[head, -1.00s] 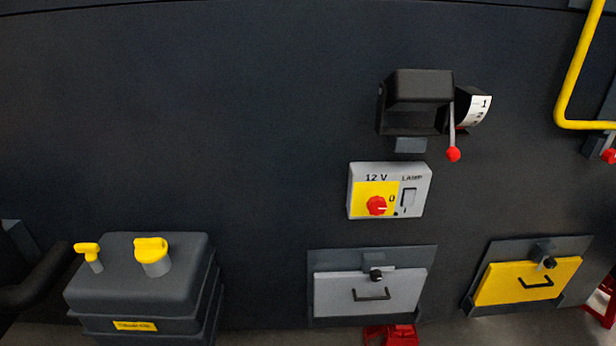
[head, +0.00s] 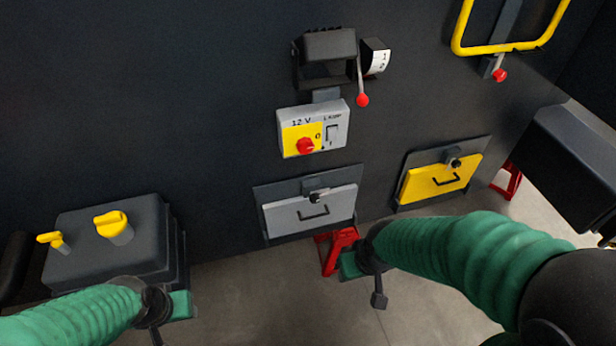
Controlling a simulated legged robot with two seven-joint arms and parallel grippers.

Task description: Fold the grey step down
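The grey step (head: 290,218) is a flat light-grey panel with a black handle (head: 313,213), folded up against its dark plate on the wall. A small dark latch with a round knob (head: 317,196) sits over its top edge. My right gripper (head: 378,298) hangs low, in front of and below the grey step, apart from it. My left gripper (head: 157,335) is at the lower left, in front of the dark tank. Both grippers are small and seen from above and behind, so their finger opening is unclear. I see nothing held in either.
A similar yellow step (head: 425,184) is folded up to the right. Above are a switch box (head: 300,138) and a red-tipped lever (head: 362,98). A dark tank (head: 85,240) with yellow caps stands left. A red stand (head: 338,248) is under the grey step. Floor in front is clear.

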